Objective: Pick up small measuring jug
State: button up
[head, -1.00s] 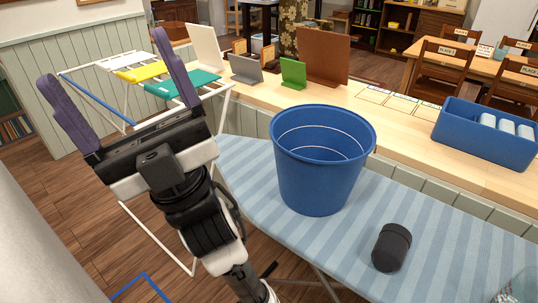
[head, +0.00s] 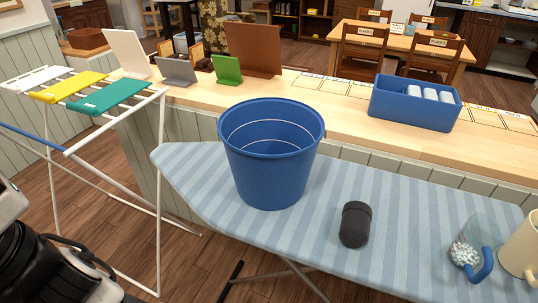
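A clear measuring jug with a blue handle (head: 480,266) stands on the right part of the striped ironing board (head: 222,203). White pellets lie in its bottom. A cream jug or pitcher (head: 520,250) stands just right of it, cut off by the picture's right edge. I cannot tell the clear jug's size against any other measuring jug. My gripper is outside the picture; only part of my arm shows at the lower left, far from the jug.
A big blue bucket (head: 270,165) and a dark grey canister (head: 355,225) stand on the board, left of the jug. Behind is a wooden counter with a blue bin (head: 412,108) and several upright panels. A drying rack (head: 160,150) stands at the left.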

aim_at(480, 236)
jog(key=z, duration=1.25)
jog(key=k+j, duration=0.15)
jog(key=j, duration=0.2)
jog(key=k+j+z, duration=0.1)
jog(key=j, duration=0.2)
jog(key=k+j, duration=0.15)
jog(key=j, duration=0.2)
jog(key=i, duration=0.5)
jog(key=l+z, duration=0.05)
